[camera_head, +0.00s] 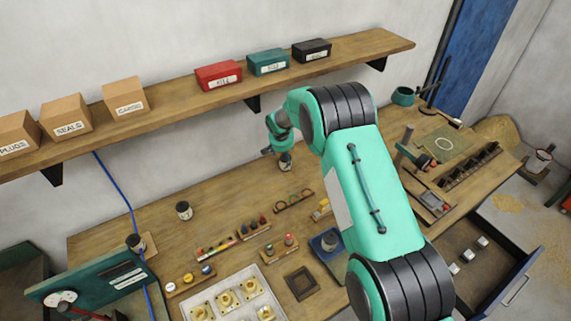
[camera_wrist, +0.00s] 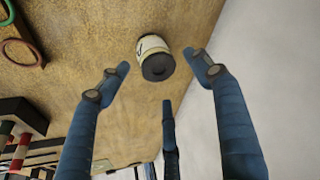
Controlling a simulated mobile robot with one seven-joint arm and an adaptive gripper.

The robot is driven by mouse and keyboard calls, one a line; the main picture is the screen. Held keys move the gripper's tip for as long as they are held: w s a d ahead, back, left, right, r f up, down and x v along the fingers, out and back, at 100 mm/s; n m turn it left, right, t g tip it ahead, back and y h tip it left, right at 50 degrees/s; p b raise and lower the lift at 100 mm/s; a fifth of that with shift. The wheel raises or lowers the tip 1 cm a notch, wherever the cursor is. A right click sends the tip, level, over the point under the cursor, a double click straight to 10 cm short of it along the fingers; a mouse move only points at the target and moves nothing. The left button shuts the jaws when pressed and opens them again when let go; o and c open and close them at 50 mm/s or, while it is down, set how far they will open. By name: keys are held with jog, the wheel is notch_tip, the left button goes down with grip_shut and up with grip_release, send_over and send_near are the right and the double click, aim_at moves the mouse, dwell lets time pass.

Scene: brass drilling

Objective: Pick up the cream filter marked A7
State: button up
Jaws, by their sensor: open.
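A cream cylinder with a dark end (camera_wrist: 153,57), which looks like a filter, lies ahead of my fingers in the wrist view. A dark mark shows on its side, but I cannot read it as A7. My gripper (camera_wrist: 157,68) is open, with blue fingers spread on both sides of the cylinder and a third finger below; none clearly touches it. In the head view my gripper (camera_head: 281,152) is near the back of the bench, just above a small cream-and-dark cylinder (camera_head: 285,167). Two similar cylinders, one at left centre (camera_head: 183,210) and one further left (camera_head: 135,243), stand apart.
A wooden shelf (camera_head: 180,88) with boxes runs along the wall above the bench. A rack of rings (camera_head: 294,201) and small peg racks (camera_head: 254,229) stand in front of my gripper. A white tray of brass parts (camera_head: 203,312) is at the front. Bench around the left-centre cylinder is clear.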

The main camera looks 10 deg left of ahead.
jog(key=shift+p+x, duration=0.35)
jog(key=shift+x, duration=2.25)
jog(key=shift+d, duration=0.1)
jog(key=shift+c, duration=0.5)
jog(key=c, duration=1.1)
